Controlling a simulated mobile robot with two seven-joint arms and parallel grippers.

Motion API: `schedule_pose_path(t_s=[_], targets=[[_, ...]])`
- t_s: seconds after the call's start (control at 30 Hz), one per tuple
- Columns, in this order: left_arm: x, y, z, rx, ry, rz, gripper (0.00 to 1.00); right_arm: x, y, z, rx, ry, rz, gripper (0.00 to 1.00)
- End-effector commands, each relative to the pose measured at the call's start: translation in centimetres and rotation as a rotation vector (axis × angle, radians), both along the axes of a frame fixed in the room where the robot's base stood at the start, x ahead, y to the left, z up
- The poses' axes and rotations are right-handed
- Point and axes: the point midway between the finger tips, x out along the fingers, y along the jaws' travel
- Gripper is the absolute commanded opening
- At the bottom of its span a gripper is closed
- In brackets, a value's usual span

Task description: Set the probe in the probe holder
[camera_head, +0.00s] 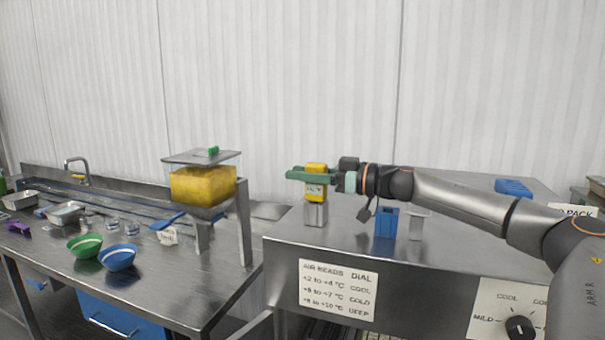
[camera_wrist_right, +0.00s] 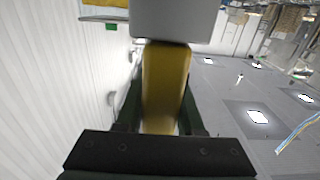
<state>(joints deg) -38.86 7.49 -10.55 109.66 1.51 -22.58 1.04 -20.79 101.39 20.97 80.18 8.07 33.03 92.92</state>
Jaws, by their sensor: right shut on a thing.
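My right gripper (camera_head: 310,174) reaches in from the right and is shut on the yellow probe (camera_head: 316,190), which is upright with a small display on its face. The grey metal probe holder (camera_head: 316,215) stands on the steel counter directly below the probe. The probe's lower end meets or overlaps the holder's top; I cannot tell how deep it sits. In the right wrist view the yellow probe (camera_wrist_right: 165,85) lies between the fingers, with a grey block, likely the holder (camera_wrist_right: 175,18), at its far end. My left gripper is not in view.
A blue block (camera_head: 386,222) and a small grey stand (camera_head: 419,225) are right of the holder. A hopper of yellow grain (camera_head: 203,186) stands to the left. Green (camera_head: 84,246) and blue (camera_head: 117,258) bowls sit on the left table. A dial (camera_head: 520,328) is on the counter front.

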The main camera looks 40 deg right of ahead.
Motion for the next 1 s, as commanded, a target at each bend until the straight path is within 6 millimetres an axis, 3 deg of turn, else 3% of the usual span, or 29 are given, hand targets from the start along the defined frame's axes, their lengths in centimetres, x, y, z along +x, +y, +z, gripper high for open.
schedule_pose_path(t_s=[0.47,0.5,0.77,0.97,1.0], targets=[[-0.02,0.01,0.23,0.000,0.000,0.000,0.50,0.00,0.01,-0.38,0.000,0.001,0.000,0.00],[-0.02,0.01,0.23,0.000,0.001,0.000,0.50,0.00,0.01,-0.39,0.000,0.002,0.000,0.40],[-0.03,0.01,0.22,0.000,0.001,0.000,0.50,0.00,0.01,-0.33,0.000,0.001,0.000,0.70],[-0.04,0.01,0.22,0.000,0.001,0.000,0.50,0.00,0.00,-0.30,0.000,0.000,0.000,0.72],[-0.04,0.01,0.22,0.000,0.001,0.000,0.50,-0.01,0.00,-0.34,0.000,0.001,0.000,0.76]])
